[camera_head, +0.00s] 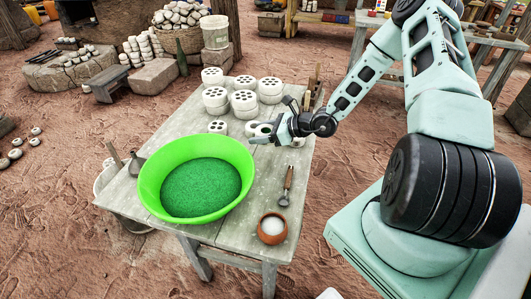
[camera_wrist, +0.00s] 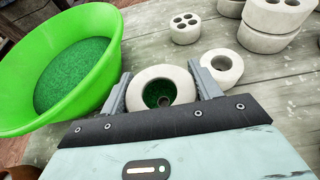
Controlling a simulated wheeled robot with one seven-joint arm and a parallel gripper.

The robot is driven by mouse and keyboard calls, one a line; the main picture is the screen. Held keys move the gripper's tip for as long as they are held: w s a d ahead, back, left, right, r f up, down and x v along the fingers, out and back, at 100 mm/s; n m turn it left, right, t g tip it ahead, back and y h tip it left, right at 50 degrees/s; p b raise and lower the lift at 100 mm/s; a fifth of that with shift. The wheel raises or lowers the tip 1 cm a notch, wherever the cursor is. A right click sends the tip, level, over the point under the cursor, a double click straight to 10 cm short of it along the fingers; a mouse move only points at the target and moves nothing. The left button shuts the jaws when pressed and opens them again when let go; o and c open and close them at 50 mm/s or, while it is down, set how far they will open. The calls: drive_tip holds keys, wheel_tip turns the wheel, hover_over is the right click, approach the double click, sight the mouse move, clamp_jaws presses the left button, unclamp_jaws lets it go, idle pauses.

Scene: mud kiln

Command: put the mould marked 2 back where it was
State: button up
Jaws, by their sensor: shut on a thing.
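My gripper (camera_head: 268,136) is above the right part of the wooden table, just right of the green basin. In the wrist view its two fingers (camera_wrist: 160,92) are shut on a round, pale, ring-shaped mould (camera_wrist: 150,73). The mould has a central hole with green showing in it. In the head view the held mould (camera_head: 263,129) is partly hidden by the gripper. No number can be read on it, so I cannot tell whether it is the one marked 2. Another pale ring-shaped piece (camera_wrist: 222,66) lies on the table beside the right finger.
The bright green basin (camera_head: 151,190) of green grains stands left of the gripper. Several pale pieces with holes, some stacked (camera_head: 243,103), stand behind. A small four-holed piece (camera_head: 217,127) is nearer. A tool (camera_head: 287,186) and a small brown bowl (camera_head: 272,228) lie in front.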

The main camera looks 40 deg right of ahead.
sight(261, 154)
drive_tip(key=shift+f, duration=3.3)
drive_tip(key=shift+f, duration=0.2)
drive_tip(key=o, duration=1.1)
drive_tip(key=shift+r, duration=0.15)
